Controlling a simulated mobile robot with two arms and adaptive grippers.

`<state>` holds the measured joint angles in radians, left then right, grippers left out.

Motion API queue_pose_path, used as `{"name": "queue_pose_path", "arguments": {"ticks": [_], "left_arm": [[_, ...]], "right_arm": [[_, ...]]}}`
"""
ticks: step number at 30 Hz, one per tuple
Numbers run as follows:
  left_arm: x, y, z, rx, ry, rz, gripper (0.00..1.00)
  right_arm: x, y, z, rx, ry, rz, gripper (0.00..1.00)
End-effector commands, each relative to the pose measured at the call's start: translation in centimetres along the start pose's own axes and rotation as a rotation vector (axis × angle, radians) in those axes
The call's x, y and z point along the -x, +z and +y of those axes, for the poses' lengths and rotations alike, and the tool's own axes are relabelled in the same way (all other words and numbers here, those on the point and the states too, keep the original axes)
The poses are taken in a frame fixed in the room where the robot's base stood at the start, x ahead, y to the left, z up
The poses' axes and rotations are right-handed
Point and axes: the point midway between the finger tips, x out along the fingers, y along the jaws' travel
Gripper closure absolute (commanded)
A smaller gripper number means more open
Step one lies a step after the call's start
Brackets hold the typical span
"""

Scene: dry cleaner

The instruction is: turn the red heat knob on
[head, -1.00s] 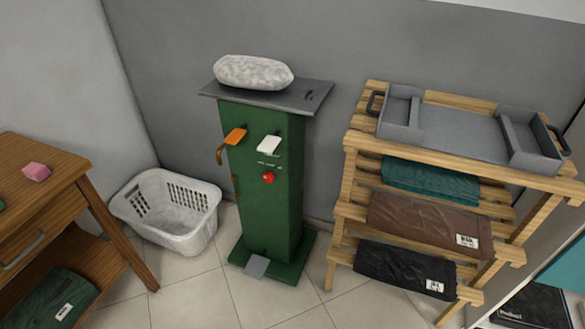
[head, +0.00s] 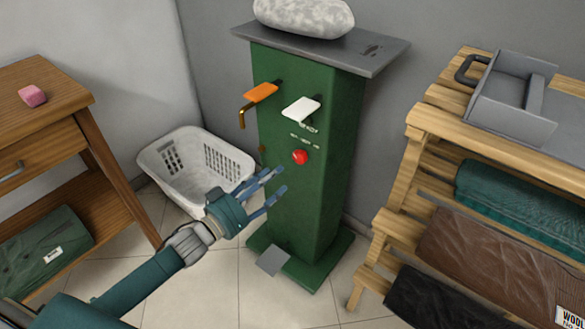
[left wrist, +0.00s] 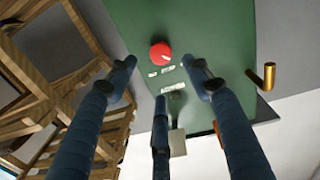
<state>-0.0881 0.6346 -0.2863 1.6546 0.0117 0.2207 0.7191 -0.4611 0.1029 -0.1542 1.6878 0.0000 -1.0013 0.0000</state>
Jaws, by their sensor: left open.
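The red heat knob (head: 300,157) sits on the front of a green pedestal machine (head: 299,210), below a white lever (head: 301,109) and an orange lever (head: 262,93). In the left wrist view the red knob (left wrist: 161,54) shows a pale mark on its face, with small white labels below it. My left gripper (head: 276,186) is open and empty, its blue fingers pointing at the green front, a little below and left of the knob in the head view. In the left wrist view its fingers (left wrist: 160,75) are spread, with the knob beyond them, apart. My right gripper is not in view.
A white laundry basket (head: 160,155) stands on the floor left of the machine. A wooden table (head: 60,95) with a pink block (head: 32,95) is at the left. A wooden rack (head: 420,120) with folded garments is at the right. A grey pedal (head: 272,261) is at the machine's base.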

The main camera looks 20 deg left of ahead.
Motion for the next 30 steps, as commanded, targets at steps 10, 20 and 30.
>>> {"name": "queue_pose_path", "arguments": {"ticks": [10, 20, 30], "left_arm": [[-6.6, 0.0, -0.1, -0.001, -0.002, 0.001, 0.5], [-8.8, 0.0, -0.1, -0.001, -0.003, -0.001, 0.5], [-8.7, 0.1, -0.1, -0.001, -0.003, -0.002, 0.78]], "right_arm": [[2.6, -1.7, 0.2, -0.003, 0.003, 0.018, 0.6], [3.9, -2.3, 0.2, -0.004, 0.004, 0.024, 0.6], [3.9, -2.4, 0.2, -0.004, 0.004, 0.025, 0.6]]}}
